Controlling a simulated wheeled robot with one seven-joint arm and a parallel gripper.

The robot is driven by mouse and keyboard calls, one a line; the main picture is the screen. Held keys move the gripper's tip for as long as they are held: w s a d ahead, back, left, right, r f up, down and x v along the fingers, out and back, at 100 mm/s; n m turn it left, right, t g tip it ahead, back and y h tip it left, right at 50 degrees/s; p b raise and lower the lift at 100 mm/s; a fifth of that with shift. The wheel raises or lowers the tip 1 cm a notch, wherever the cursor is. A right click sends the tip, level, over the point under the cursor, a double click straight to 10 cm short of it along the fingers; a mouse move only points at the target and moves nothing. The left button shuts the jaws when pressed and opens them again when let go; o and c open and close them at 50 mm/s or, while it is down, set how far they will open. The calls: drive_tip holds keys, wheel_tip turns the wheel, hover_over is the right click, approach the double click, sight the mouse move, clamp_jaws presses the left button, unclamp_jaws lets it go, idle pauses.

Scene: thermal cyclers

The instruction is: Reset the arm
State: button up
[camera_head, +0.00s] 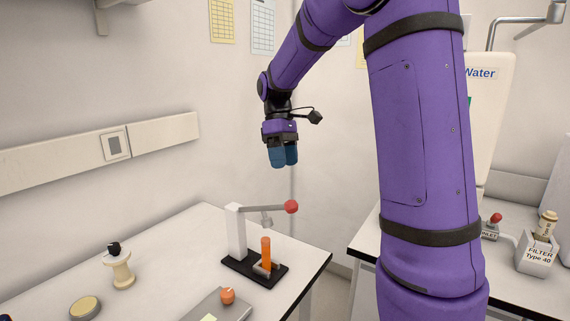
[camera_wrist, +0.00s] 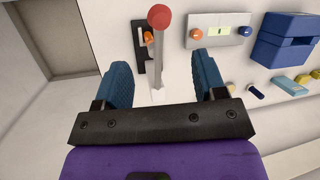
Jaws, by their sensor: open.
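My purple arm reaches across the head view, with my gripper (camera_head: 283,156) pointing down above the left table. In the wrist view the two blue fingers of my gripper (camera_wrist: 163,80) are spread apart with nothing held between them. Below it stands a lever press with a white post (camera_head: 236,232), a black base and a red ball knob (camera_head: 291,207). The knob also shows in the wrist view (camera_wrist: 159,17), beyond the fingertips. An orange cylinder (camera_head: 266,252) stands upright on the press base. My gripper is apart from the press.
A grey box with an orange knob (camera_head: 227,296) sits in front of the press. A cream spool-shaped stand (camera_head: 122,273) and a round yellow-topped item (camera_head: 85,307) are at left. A blue device (camera_wrist: 286,41) shows in the wrist view. A filter unit (camera_head: 537,252) is on the right counter.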

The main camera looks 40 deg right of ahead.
idle(0.4)
drive_tip(key=s+a+r+m+t, duration=0.2)
drive_tip(key=s+a+m+t, duration=0.1)
drive_tip(key=s, duration=0.9)
drive_tip(key=s+a+r+m+t, duration=0.2)
drive_tip(key=s+a+t, duration=0.4)
drive_tip(key=s, duration=0.5)
drive_tip(key=shift+s+a+m+h, duration=0.4)
drive_tip(key=shift+a+m, duration=0.1)
drive_tip(key=shift+a, duration=0.55)
